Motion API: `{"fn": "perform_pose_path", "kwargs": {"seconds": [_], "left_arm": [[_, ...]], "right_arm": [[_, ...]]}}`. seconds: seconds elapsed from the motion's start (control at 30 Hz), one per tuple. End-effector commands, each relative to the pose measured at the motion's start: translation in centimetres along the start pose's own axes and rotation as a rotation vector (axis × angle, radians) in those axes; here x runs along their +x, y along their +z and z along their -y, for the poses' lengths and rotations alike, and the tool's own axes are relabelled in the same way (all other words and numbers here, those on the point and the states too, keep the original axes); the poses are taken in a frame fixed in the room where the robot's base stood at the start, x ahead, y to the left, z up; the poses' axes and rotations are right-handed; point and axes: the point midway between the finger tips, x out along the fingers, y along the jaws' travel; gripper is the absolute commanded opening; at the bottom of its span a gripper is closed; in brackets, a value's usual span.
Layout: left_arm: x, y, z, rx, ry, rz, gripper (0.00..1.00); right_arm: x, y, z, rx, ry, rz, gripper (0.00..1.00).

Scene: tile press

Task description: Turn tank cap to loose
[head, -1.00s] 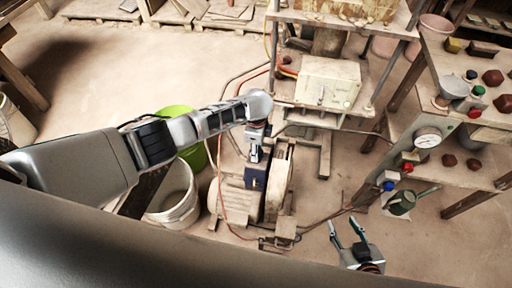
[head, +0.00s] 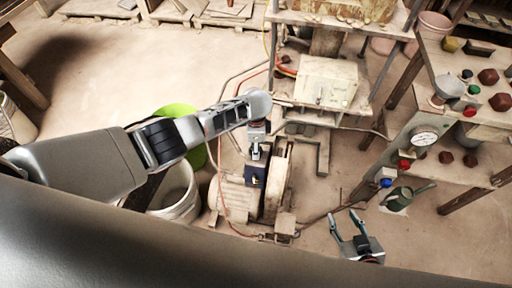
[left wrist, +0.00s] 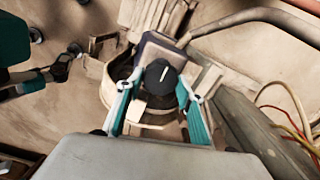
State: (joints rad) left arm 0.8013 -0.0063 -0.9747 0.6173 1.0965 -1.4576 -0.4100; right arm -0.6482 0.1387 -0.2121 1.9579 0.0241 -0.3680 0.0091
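The tank cap (left wrist: 162,77) is a round black knob with a short white mark on its top. In the left wrist view it sits between the fingertips of my left gripper (left wrist: 160,92), which are spread apart with a visible gap on the left side. A dark blue box (head: 255,175) is under the left gripper (head: 257,151) in the head view; the cap cannot be made out there. My right gripper (head: 343,214) is open and empty, low in the head view, well right of the box.
A wheel-like machine part (head: 278,182) stands right beside the box. Hoses and pipes run around it. A white bucket (head: 176,192) and a green tub (head: 180,112) are to the left. A panel with a gauge (head: 424,136) and a green watering can (head: 399,198) are right.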

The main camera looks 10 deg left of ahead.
Motion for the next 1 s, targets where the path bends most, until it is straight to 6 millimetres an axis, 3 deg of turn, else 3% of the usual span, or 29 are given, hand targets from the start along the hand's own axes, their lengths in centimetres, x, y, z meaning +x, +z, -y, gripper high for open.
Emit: {"fn": "perform_pose_path", "kwargs": {"seconds": [0.07, 0.57, 0.77, 1.0], "left_arm": [[0.2, 0.0, -0.3, 0.001, 0.005, 0.000, 0.53], [-0.7, -0.1, 0.0, 0.002, 0.001, -0.002, 0.53], [-2.9, 0.0, -0.1, 0.003, 0.000, -0.003, 0.53], [-7.4, -0.1, 0.0, 0.003, 0.000, -0.003, 0.53]], "right_arm": [[0.0, 0.0, 0.0, 0.000, 0.000, 0.000, 0.40], [-0.1, -0.2, -0.1, -0.003, 0.001, -0.004, 0.40], [-0.1, -0.2, -0.1, -0.002, 0.000, -0.004, 0.40], [-0.1, -0.2, 0.0, -0.001, 0.000, -0.004, 0.40]]}}
